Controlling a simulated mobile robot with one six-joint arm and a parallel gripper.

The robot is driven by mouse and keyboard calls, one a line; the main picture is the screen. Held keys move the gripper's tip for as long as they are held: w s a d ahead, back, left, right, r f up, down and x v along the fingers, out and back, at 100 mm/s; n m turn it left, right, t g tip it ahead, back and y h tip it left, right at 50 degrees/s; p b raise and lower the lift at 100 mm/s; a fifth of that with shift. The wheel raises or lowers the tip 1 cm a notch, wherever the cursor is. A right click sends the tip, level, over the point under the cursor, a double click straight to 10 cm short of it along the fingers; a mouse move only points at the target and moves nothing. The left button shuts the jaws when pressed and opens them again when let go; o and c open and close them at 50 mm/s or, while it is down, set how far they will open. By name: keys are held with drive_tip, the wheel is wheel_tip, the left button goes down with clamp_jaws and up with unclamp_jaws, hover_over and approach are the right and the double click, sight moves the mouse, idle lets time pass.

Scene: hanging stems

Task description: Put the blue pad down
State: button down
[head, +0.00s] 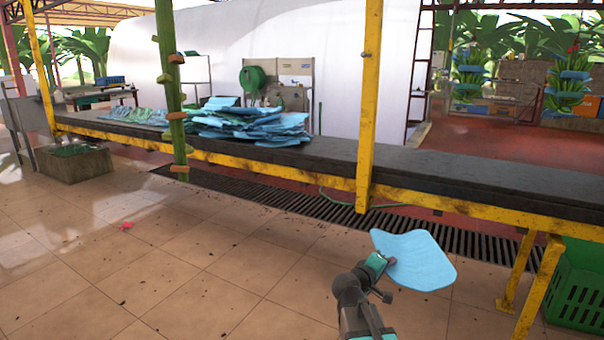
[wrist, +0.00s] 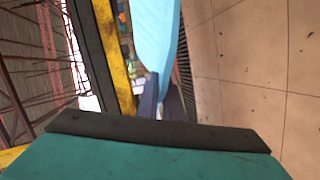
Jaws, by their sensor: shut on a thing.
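The blue pad (head: 416,260) is a thin light blue sheet in the head view. My gripper (head: 387,264) is shut on its left edge and holds it in the air, in front of the conveyor's yellow side rail. In the wrist view the pad (wrist: 156,35) shows as a narrow blue strip, seen nearly edge-on, at the top middle. One dark finger of the gripper (wrist: 150,98) shows below it; the exact grip is partly hidden.
A long dark belt table (head: 480,176) on a yellow frame runs across the view. A pile of blue pads (head: 250,124) lies on its left part; its right part is bare. A green post stands before it. A green crate (head: 577,290) stands at lower right. Tiled floor is open.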

drive_tip(key=shift+w+a+r+n+t+y, duration=0.65)
drive_tip(key=shift+a+r+n+t+y, duration=1.45)
drive_tip(key=shift+a+r+n+y, duration=3.3)
wheel_tip(320, 180, up, 32)
drive_tip(key=m+p, duration=0.2)
drive_tip(key=p, duration=2.8)
drive_tip(key=shift+d+f+h, duration=0.15)
drive_tip(key=shift+d+h, duration=0.2)
drive_tip(key=shift+h, duration=0.05)
